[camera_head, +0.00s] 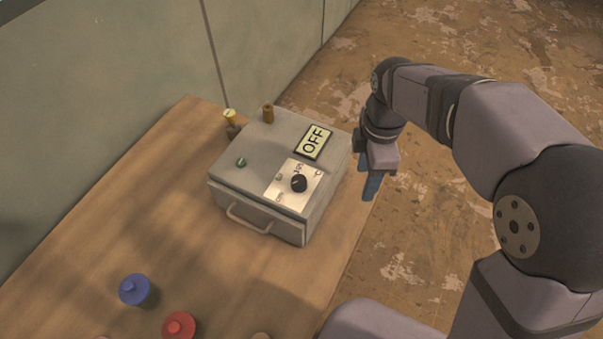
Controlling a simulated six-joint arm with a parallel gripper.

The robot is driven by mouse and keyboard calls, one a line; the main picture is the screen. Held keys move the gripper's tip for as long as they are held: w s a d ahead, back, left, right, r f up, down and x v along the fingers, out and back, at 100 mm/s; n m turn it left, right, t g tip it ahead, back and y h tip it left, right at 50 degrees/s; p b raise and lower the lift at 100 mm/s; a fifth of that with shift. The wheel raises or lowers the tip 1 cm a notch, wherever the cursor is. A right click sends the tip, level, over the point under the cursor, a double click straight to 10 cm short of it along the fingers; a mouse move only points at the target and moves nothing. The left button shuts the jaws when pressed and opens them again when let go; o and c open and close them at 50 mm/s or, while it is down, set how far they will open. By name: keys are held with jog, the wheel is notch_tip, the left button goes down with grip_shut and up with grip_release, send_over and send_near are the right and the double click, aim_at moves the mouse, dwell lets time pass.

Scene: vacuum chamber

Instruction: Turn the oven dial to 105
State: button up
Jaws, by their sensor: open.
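The oven is a grey box (255,148) on the wooden table, with a light handle (249,222) on its front. Its black dial (299,183) sits on a pale marked plate on the top, near the right front corner. The marks around the dial are too small to read. A display (313,141) behind the dial reads "OFF". My gripper (372,186) is to the right of the oven, apart from the dial, with its bluish fingers pointing down. It is open, and nothing shows between its fingers.
A small green button (241,162) is on the oven's top left. A yellow-topped part (230,117) and a brown peg (268,113) stand at its back. Blue (134,289) and red (179,326) knobs stand on the table (120,215) at the front.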

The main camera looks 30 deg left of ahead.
aim_at(299, 180)
jog(key=s+a+n, duration=0.1)
jog(key=a+n, duration=0.3)
jog(key=s+a+r+n, duration=0.1)
jog(key=a+n, duration=0.3)
jog(key=a, duration=0.1)
jog(key=s+a+r+n, duration=0.1)
jog(key=s+a+n, duration=0.1)
jog(key=a+n, duration=0.2)
jog(key=shift+a+r, duration=0.25)
jog(key=shift+a, duration=0.3)
jog(key=shift+f+p, duration=1.35)
jog(key=shift+f, duration=2.3)
jog(key=c, duration=1.1)
